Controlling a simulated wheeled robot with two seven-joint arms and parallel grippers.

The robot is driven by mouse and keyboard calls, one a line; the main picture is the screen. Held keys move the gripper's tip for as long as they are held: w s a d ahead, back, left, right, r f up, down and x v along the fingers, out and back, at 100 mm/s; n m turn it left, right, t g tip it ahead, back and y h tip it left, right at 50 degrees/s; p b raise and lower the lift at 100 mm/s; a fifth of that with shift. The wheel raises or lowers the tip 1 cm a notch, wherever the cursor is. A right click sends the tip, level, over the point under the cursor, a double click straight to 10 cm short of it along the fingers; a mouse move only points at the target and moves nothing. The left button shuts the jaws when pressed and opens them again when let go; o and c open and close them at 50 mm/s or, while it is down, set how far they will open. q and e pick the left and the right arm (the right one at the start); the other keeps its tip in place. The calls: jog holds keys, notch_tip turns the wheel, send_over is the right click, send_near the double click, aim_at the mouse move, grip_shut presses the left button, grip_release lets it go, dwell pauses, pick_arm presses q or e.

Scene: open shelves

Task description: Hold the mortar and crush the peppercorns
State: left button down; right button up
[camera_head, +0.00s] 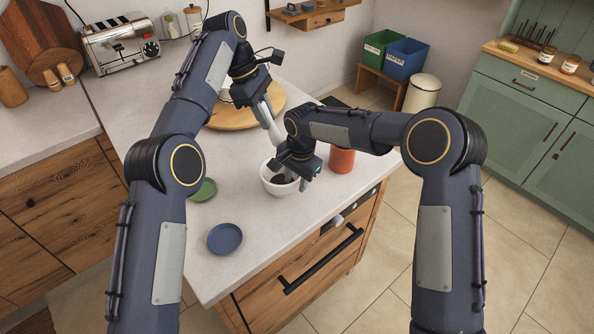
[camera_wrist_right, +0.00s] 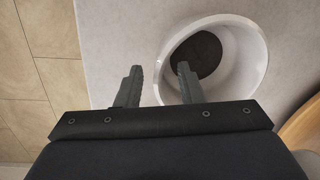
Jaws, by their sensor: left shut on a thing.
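The white mortar (camera_head: 271,187) stands on the counter, with dark peppercorns (camera_wrist_right: 197,55) at its bottom in the right wrist view. My right gripper (camera_head: 301,180) is low at the mortar's right side. In the right wrist view its two fingers (camera_wrist_right: 159,67) are apart, and the white mortar wall (camera_wrist_right: 171,45) shows between them; I see no grip on it. My left gripper (camera_head: 262,98) is shut on a pale pestle (camera_head: 269,121), tilted and pointing down behind the mortar. The right arm hides the pestle's lower end.
An orange-red canister (camera_head: 342,160) stands right of the mortar near the counter's edge. A round wooden board (camera_head: 238,118) lies behind. A green plate (camera_head: 203,190) and a blue plate (camera_head: 225,238) lie left and in front. The counter between the plates and the mortar is clear.

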jog(key=shift+f, duration=0.15)
jog(key=shift+c, duration=0.2)
grip_shut()
dwell(2.1)
grip_release()
jog(key=shift+o, duration=0.3)
